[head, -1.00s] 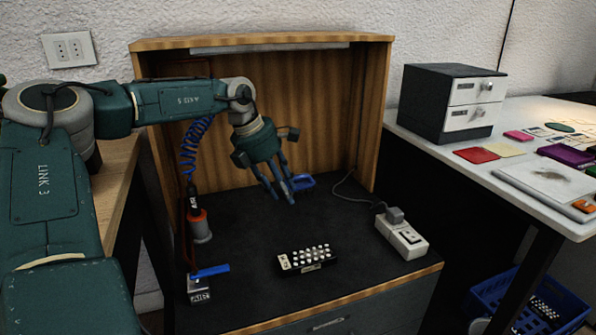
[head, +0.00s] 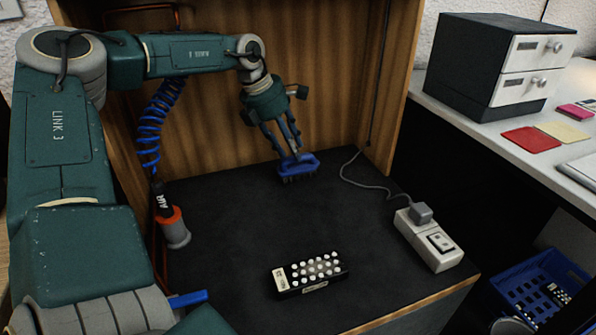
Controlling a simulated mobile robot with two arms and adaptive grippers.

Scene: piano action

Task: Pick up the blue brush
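The blue brush (head: 299,166) is at the back of the black work surface in the head view, its dark bristles facing down. My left gripper (head: 289,152) reaches down from the upper left, with its fingertips at the brush's handle. A gap shows between the fingers. The fingertips partly overlap the brush, so I cannot tell whether they are closed on it. The brush appears to be on or very near the surface. My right gripper is out of view.
A black block with several white buttons (head: 307,273) lies in front on the black surface (head: 225,260). A power socket box (head: 428,240) with a grey cable stands to the right. An orange-collared tool holder (head: 175,230) with a blue coiled hose (head: 150,125) is at left. Wooden panels enclose the back.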

